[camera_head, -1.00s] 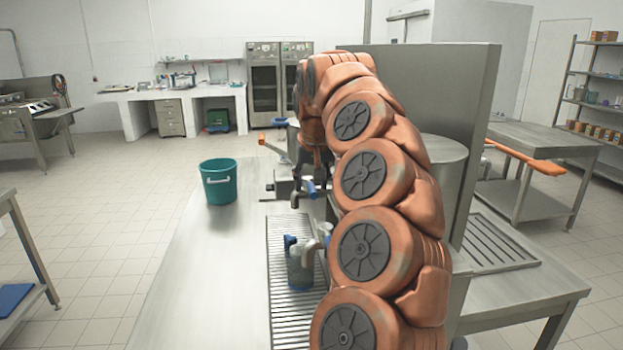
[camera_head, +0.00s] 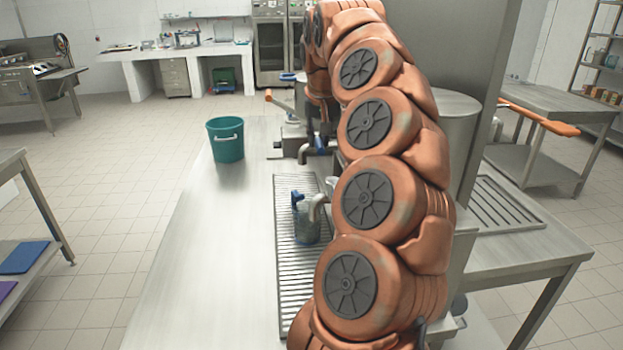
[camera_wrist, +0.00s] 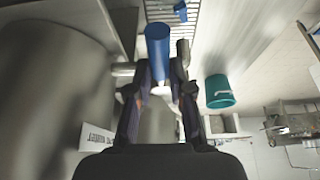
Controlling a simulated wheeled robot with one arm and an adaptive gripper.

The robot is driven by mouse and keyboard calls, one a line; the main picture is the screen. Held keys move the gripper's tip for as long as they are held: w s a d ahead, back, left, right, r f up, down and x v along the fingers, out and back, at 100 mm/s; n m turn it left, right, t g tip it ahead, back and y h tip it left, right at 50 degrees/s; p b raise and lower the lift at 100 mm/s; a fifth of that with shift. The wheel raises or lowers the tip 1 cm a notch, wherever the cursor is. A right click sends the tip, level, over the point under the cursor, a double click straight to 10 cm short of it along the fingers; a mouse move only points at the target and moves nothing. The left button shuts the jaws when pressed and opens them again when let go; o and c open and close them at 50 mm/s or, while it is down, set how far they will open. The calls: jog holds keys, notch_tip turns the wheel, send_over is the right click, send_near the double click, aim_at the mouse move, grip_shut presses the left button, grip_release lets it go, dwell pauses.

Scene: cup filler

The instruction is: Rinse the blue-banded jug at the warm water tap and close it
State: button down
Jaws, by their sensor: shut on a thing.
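The jug (camera_head: 308,232) is clear with blue at its upper left. It stands upright on the slatted drain grate, under or close beside a nearer metal spout (camera_head: 317,207). I cannot tell whether water runs. My gripper (camera_wrist: 159,84) is shut on a blue cylindrical lever (camera_wrist: 158,46), which points away from the fingers in the wrist view. In the head view my gripper (camera_head: 323,125) is at the farther tap (camera_head: 304,153), mostly hidden behind my arm, and the lever is hidden. A blue part near the grate (camera_wrist: 180,11) shows at the wrist view's top.
A teal bucket (camera_head: 226,142) stands on the steel counter (camera_head: 205,240), left of the taps. The slatted grate (camera_head: 292,290) runs along the counter. The counter's left part is clear.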

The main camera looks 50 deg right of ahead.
jog(key=shift+w+a+f+m+g+h+b, duration=0.15)
jog(key=shift+w+m+h+b, duration=0.1)
jog(key=shift+m+b, duration=0.55)
jog(key=shift+w+a+r+m+g+h+b, duration=0.15)
jog(key=shift+m+b, duration=0.25)
jog(key=shift+b, duration=0.65)
jog(key=shift+w+a+m+b, duration=0.15)
jog(key=shift+a+m+b, duration=0.05)
jog(key=shift+m+b, duration=0.25)
jog(key=shift+w+f+m+b, duration=0.1)
jog(key=shift+w+m+b, duration=0.05)
jog(key=shift+m+b, duration=0.15)
jog(key=shift+w+a+m+g+b, duration=0.1)
jog(key=shift+a+m+g+b, duration=0.05)
jog(key=shift+m+g+b, duration=0.2)
dwell(5.1)
